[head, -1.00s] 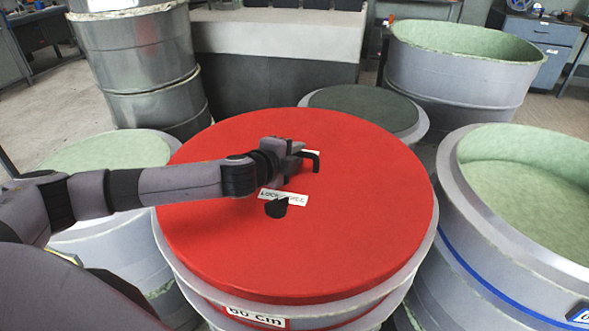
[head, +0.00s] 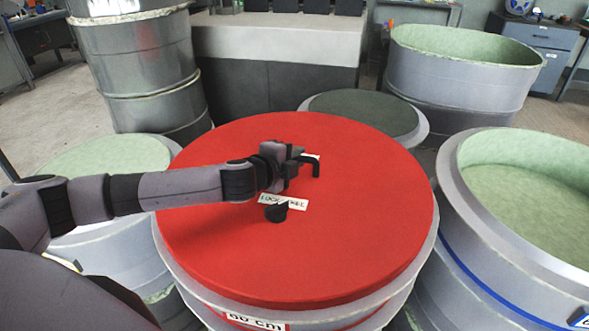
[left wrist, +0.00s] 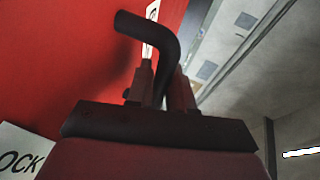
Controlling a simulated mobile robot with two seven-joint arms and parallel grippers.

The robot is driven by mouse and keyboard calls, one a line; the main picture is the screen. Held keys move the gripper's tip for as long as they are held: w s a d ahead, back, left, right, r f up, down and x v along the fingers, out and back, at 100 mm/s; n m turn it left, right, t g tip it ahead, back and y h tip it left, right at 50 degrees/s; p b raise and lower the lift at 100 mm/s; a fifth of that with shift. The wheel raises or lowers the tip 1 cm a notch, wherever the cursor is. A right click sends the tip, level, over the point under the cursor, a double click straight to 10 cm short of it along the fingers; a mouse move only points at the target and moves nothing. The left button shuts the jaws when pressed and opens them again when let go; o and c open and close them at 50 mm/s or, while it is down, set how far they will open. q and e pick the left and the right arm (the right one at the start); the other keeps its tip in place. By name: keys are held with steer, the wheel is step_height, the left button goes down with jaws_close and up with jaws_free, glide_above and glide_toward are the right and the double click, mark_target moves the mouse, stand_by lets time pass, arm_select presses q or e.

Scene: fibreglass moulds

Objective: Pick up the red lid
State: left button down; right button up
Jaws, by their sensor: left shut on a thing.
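The red lid (head: 350,225) is a large round disc lying flat on a grey round mould (head: 330,318) with a "60 cm" label. It carries a bent black handle (head: 317,168) and a black knob (head: 276,213) beside a white label. My left gripper (head: 299,159) reaches over the lid from the left and is shut on the black handle. In the left wrist view the fingers (left wrist: 162,88) close around the handle (left wrist: 150,28), and the red lid (left wrist: 70,60) shows behind. My right gripper is not in view.
Open pale-green moulds stand at the right (head: 535,200) and back right (head: 465,65), close around the lid. A dark-topped round mould (head: 362,110) is just behind it. A metal drum (head: 140,70) stands back left, a pale-topped mould (head: 105,165) at left.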

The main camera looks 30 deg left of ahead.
arm_select(q)
steer(key=shift+r, duration=0.25)
